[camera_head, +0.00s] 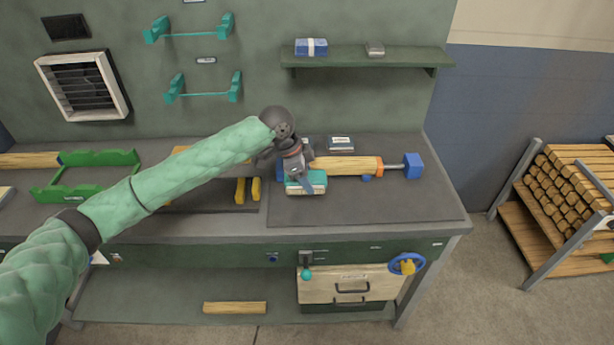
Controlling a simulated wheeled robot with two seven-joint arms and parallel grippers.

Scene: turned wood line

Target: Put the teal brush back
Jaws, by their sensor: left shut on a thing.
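I cannot tell whether the brush touches the mat. Two pairs of teal wall brackets, an upper pair (158,30) and a lower pair (174,88), are on the green back wall at the upper left and look empty. My right gripper is not in view.
The wooden piece (345,166) lies behind the brush, with an orange ring and a blue end block (412,165). A wall shelf (345,59) holds a blue box (311,47) and a grey block (375,49). A green frame (88,172) stands left. The mat's front right (400,205) is clear.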

